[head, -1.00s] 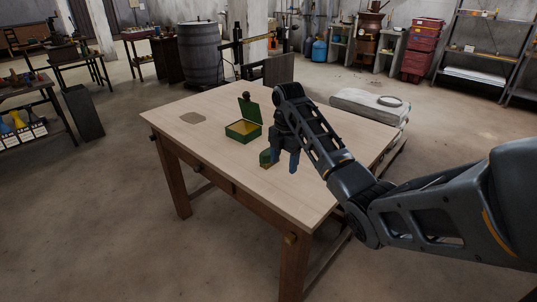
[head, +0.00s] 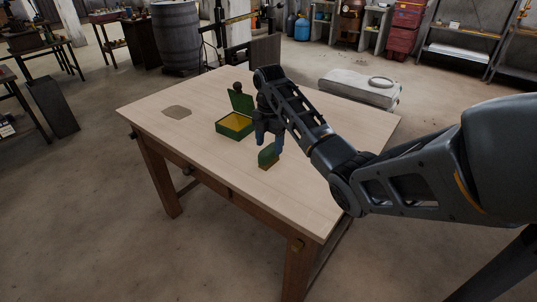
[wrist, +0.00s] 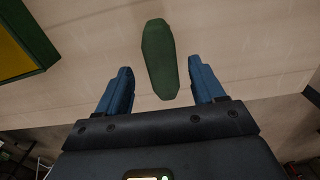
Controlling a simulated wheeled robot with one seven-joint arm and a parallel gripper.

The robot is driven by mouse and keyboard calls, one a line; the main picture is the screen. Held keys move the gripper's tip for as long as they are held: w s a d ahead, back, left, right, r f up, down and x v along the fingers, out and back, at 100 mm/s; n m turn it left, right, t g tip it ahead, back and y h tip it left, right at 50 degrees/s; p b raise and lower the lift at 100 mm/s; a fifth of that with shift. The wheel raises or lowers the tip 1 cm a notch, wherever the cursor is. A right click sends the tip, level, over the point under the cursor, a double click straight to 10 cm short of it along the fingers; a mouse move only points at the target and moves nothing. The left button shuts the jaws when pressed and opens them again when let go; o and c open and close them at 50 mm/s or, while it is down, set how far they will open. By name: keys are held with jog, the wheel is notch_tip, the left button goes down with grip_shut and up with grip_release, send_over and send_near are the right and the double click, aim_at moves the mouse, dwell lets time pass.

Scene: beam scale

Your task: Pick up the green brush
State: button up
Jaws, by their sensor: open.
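The green brush (head: 268,156) stands on the light wooden table (head: 190,155), with a green top and a tan lower part. It is to the right of and nearer than the open green box. My gripper (head: 269,141) is open and empty, pointing down just above the brush. In the wrist view, the brush's long green top (wrist: 160,52) lies between the lines of the two blue fingers, its near end between the fingertips. I see no finger touching it. Its bristle side is hidden there.
The open green box (head: 235,124) with a yellow inside has its lid raised; it also shows at the wrist view's upper left (wrist: 22,45). A dark round knob (head: 238,87) shows behind the lid. A grey-brown flat patch (head: 177,112) lies at the left. The table's front is clear.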

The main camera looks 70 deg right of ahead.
aim_at(270, 149)
notch_tip(270, 149, down, 5)
jog(key=shift+s+a+f+p, duration=0.1)
jog(key=shift+s+p, duration=0.05)
jog(key=shift+p, duration=0.15)
jog(key=c, duration=1.1)
jog(key=shift+c, duration=0.2)
